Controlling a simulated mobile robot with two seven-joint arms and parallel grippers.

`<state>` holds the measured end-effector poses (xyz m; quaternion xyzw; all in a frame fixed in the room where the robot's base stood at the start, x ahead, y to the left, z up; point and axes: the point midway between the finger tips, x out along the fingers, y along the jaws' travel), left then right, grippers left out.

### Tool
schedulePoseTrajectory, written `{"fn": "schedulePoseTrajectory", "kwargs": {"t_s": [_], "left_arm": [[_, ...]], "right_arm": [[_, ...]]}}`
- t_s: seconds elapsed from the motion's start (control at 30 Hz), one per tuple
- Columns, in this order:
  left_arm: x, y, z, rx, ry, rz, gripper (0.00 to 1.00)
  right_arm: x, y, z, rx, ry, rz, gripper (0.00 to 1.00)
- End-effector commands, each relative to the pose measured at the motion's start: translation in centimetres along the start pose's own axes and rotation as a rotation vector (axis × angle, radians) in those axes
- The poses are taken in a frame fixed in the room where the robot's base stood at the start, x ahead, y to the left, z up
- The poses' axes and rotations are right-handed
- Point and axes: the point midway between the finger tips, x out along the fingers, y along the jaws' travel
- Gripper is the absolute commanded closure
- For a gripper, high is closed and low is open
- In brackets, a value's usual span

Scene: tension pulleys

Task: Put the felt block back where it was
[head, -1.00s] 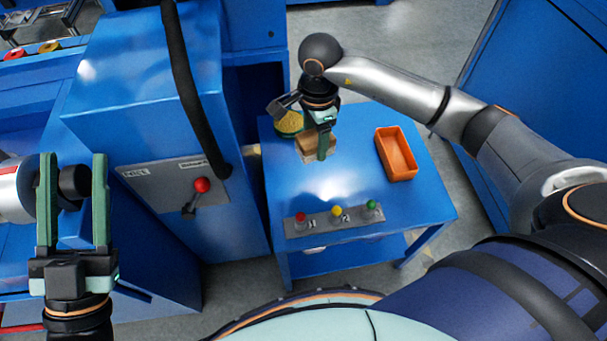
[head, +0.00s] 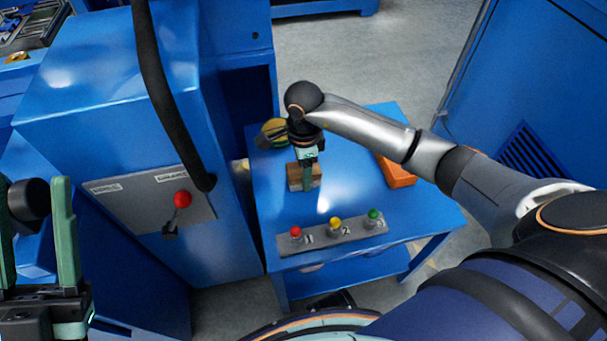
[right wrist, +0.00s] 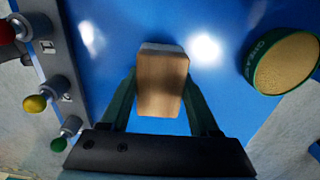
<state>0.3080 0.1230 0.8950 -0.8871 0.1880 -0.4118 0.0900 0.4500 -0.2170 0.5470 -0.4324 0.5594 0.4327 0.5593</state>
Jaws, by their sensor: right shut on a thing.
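The felt block (head: 294,178), a brown block with a grey layer underneath, is at the blue table's left side. My right gripper (head: 306,182) is shut on it. In the right wrist view the block (right wrist: 162,82) sits between the two green fingers, its grey edge showing at the far end. I cannot tell whether it touches the table or hangs just above it. My left gripper (head: 36,225) is open and empty at the left edge, away from the table.
The blue table (head: 350,185) bears a round green-rimmed tin (right wrist: 285,65) behind the block, an orange tray (head: 397,175) at right, partly hidden by my arm, and a button panel (head: 335,232) in front. A blue machine with a red-knobbed lever (head: 182,200) stands left. The table's middle is clear.

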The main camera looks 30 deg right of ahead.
Motion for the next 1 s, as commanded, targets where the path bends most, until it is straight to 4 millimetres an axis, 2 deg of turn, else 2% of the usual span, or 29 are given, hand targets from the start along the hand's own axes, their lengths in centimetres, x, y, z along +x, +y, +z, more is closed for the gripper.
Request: {"fn": "schedulePoseTrajectory", "kwargs": {"t_s": [0.03, 0.4, 0.43, 0.7, 1.0], "left_arm": [[-0.25, 0.15, 0.25, -0.003, 0.000, 0.001, 0.50], [-0.39, 0.22, 0.40, -0.008, -0.001, -0.001, 0.50], [-0.33, 0.19, 0.36, -0.009, -0.002, -0.001, 0.50], [-0.29, 0.18, 0.34, -0.009, -0.003, 0.000, 0.50], [-0.02, 0.09, 0.10, -0.006, -0.003, 0.002, 0.50]], "right_arm": [[0.72, 0.03, 0.03, 0.000, -0.001, 0.001, 0.90], [1.07, -0.03, -0.02, -0.001, 0.000, -0.001, 0.90], [0.98, -0.03, -0.01, -0.001, 0.000, -0.001, 0.36], [0.94, -0.01, -0.01, -0.001, 0.000, 0.000, 0.08], [0.47, 0.00, 0.01, -0.001, -0.001, 0.000, 0.08]]}}
